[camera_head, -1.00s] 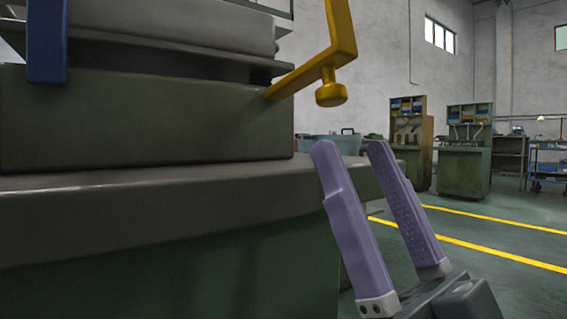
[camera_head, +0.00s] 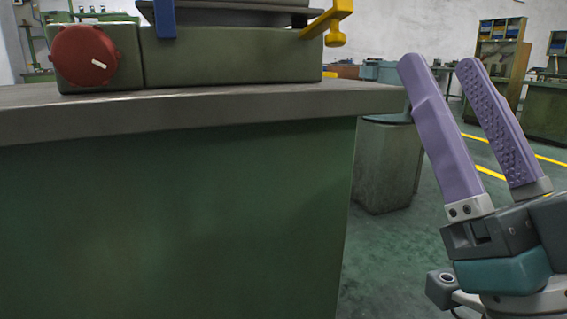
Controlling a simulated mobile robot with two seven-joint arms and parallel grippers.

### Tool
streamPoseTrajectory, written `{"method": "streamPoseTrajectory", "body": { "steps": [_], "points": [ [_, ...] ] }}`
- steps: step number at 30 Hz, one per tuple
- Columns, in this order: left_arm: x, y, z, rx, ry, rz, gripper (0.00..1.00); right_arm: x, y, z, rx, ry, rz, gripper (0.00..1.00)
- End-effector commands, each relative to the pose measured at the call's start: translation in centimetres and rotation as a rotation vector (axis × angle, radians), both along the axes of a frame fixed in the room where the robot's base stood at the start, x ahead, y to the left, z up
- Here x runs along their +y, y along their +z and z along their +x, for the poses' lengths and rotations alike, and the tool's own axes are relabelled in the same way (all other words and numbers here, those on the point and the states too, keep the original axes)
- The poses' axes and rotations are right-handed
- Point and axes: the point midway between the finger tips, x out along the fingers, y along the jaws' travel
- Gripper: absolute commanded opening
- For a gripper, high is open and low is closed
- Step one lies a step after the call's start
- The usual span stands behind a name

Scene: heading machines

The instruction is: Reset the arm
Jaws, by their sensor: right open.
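My right gripper (camera_head: 434,62) is at the right of the head view, with two purple ribbed fingers pointing up and slightly left. The fingers are apart with nothing between them. The gripper is to the right of the green machine bench (camera_head: 180,210) and apart from the yellow bent handle (camera_head: 330,22) on the machine. My left gripper is not in view.
A red round knob (camera_head: 84,56) is on the green machine base at the left. A grey-green bin (camera_head: 384,170) stands behind the bench's right end. Yellow floor lines and other machines are farther right.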

Motion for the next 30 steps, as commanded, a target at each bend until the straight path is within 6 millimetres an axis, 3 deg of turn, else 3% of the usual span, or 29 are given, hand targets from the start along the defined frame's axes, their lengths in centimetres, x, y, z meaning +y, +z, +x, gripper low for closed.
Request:
{"method": "streamPoseTrajectory", "body": {
  "steps": [1, 10, 17, 23, 30],
  "points": [
    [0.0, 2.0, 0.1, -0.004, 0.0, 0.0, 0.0, 0.2, 1.5, 0.4, 0.04, -0.001, -0.011, 0.6],
    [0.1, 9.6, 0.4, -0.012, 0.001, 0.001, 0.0, 1.4, 4.9, 2.6, 0.348, -0.009, -0.114, 0.6],
    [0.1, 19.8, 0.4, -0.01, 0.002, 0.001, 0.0, 1.4, 8.0, 2.6, 0.773, -0.03, -0.251, 0.6],
    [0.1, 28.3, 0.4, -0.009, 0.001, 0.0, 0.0, -0.1, 10.0, -0.9, 1.178, -0.059, -0.37, 0.6],
    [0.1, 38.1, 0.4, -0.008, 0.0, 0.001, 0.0, -3.5, 14.2, -9.1, 1.66, -0.104, -0.488, 0.6]
  ]
}}
